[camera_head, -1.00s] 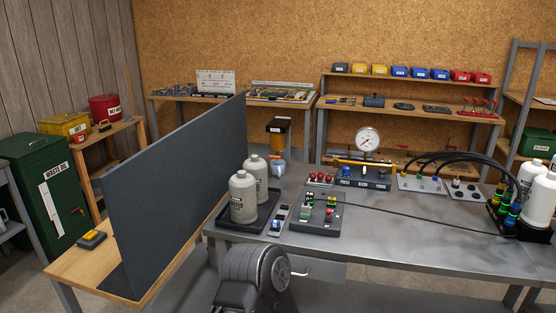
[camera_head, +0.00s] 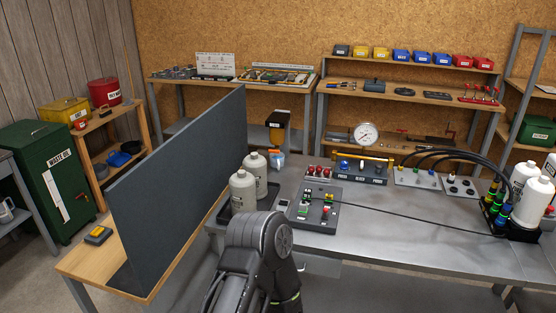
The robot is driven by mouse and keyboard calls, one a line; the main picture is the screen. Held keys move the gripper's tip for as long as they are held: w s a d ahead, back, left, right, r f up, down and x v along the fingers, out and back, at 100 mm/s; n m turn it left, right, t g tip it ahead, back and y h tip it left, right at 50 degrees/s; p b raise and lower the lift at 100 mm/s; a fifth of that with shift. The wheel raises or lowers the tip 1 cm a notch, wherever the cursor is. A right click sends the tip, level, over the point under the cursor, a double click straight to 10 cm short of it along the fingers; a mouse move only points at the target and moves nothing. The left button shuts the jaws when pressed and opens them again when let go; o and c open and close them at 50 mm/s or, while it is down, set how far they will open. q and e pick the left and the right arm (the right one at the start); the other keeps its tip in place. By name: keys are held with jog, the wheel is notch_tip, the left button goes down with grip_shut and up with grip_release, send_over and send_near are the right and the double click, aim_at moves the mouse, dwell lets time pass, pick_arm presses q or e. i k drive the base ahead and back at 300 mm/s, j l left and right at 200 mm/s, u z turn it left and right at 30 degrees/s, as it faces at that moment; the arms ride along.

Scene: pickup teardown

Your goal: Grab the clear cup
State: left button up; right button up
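A small clear cup (camera_head: 277,160) with a bluish tint stands at the back left of the metal bench (camera_head: 400,235), just behind two cream bottles. It sits below an amber container with a black top (camera_head: 278,126). The bottles and their tray partly crowd its near side. A dark arm link of mine fills the bottom middle, in front of the bench's left end. Neither of my grippers shows, so I cannot see whether they hold anything.
Two cream bottles (camera_head: 243,190) stand in a black tray beside a tall dark panel (camera_head: 180,190). A switch box (camera_head: 316,210) with a black cable lies right of them. A gauge block (camera_head: 362,165) is behind. The bench's front right is mostly clear.

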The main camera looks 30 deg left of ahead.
aim_at(277, 161)
jog(key=i+j, duration=0.2)
jog(key=i, duration=0.15)
jog(key=i+j, duration=0.15)
jog(key=i, duration=0.25)
jog(key=i+j, duration=0.2)
jog(key=i, duration=0.15)
jog(key=u, duration=0.05)
